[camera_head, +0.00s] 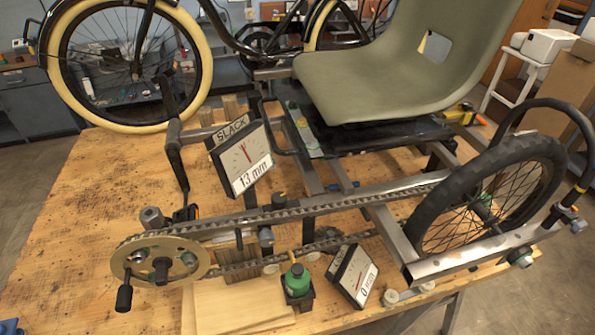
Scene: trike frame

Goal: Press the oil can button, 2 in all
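The green oil can (298,281) stands upright in a dark holder at the front edge of the wooden table. Neither of my grippers can be made out in the head view, and nothing touches the can.
The trike frame's chain (300,213) runs behind the can, from the chainring (158,258) to the black-tyred wheel (490,195). A SLACK gauge (243,160) reads 13 mm. The olive seat (400,70) stands above the frame. The table's left side (75,240) is clear.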

